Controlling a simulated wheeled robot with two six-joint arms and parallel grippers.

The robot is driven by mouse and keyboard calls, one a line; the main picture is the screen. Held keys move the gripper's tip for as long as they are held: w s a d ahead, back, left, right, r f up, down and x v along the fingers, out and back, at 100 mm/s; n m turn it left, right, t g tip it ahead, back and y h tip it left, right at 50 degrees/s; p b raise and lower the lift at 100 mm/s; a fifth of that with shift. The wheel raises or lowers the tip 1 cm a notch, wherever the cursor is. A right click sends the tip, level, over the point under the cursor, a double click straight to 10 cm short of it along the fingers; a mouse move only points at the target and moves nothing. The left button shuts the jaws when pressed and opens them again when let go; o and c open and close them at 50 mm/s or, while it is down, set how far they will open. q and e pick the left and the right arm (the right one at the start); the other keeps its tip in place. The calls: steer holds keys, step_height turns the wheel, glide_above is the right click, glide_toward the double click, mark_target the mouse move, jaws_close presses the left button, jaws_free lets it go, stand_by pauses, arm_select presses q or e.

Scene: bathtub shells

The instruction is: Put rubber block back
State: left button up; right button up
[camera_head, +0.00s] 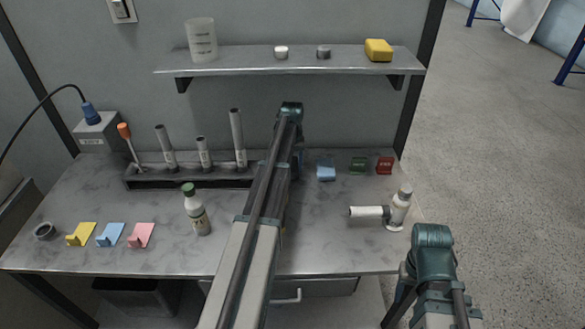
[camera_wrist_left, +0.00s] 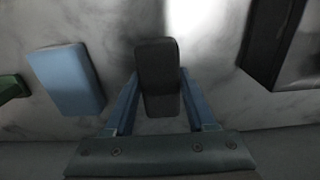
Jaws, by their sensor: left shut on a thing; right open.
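A dark, nearly black block (camera_wrist_left: 158,62), which I take to be the rubber block, sits between the fingers of my left gripper (camera_wrist_left: 158,82) in the left wrist view. The gripper is shut on it, over the grey bench top; I cannot tell whether the block touches the bench. In the head view the left gripper (camera_head: 297,160) points down near the back of the bench, and my own arm hides the block. My right gripper (camera_head: 428,270) is open at the lower right, off the bench's front right corner, its fingers mostly out of sight.
A blue block (camera_head: 326,171), a green block (camera_head: 357,165) and a red block (camera_head: 385,165) stand right of the left gripper. A dark tool rack (camera_head: 190,180) is to its left. A shelf (camera_head: 240,65) hangs above.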

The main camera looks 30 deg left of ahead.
arm_select(q)
steer(key=shift+f, duration=0.1)
steer(key=o, duration=1.2)
step_height(320, 180, up, 8)
steer(key=p, duration=0.7)
steer(key=shift+p, duration=0.35)
steer(key=shift+f, duration=0.1)
